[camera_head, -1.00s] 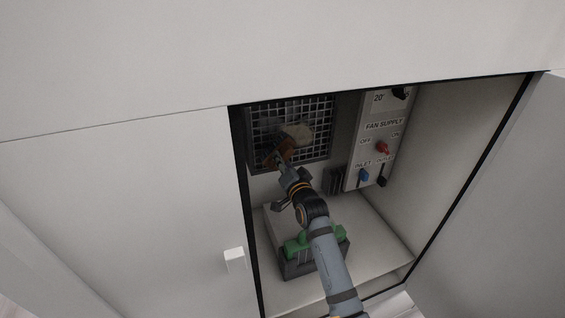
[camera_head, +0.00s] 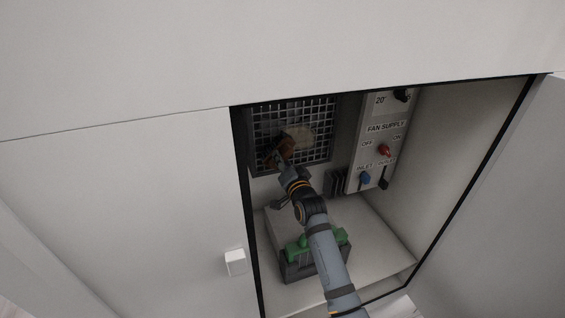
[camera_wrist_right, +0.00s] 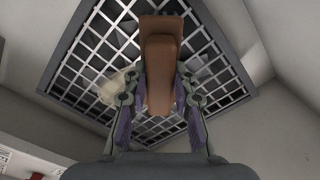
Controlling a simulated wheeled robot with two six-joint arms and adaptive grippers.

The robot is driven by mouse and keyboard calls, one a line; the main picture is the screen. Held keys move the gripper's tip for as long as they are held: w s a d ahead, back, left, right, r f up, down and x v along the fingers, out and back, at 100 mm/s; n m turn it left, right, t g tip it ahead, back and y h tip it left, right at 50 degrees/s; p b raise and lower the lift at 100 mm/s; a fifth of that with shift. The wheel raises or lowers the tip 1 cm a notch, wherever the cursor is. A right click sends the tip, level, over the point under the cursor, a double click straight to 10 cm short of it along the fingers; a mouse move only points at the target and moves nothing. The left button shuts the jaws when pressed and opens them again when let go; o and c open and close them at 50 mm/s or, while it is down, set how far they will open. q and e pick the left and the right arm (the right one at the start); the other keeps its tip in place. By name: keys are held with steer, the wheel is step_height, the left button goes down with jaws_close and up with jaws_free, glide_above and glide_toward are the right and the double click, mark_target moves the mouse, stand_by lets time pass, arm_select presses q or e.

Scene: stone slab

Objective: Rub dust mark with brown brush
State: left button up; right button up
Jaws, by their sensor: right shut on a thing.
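The brown brush (camera_head: 280,150) is held up at the metal grille on the cabinet's back wall. In the right wrist view the brush (camera_wrist_right: 160,62) stands between the two fingers and covers the middle of the grille. My right gripper (camera_head: 284,167) is shut on it; its fingers also show in the right wrist view (camera_wrist_right: 160,100). A pale tan dust mark (camera_head: 303,136) lies on the grille just right of the brush. Part of the mark (camera_wrist_right: 115,90) shows left of the brush in the right wrist view. Whether the brush touches the grille cannot be told. My left gripper is not in view.
The grille (camera_head: 325,112) is set in a dark frame. A fan supply panel (camera_head: 372,145) with red and blue knobs is to its right. A green and grey object (camera_head: 298,262) sits on the cabinet floor beneath my arm.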

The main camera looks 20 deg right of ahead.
steer(key=shift+w, duration=0.1)
steer(key=d, duration=0.4)
steer(key=shift+p, duration=0.35)
steer(key=shift+d, duration=0.1)
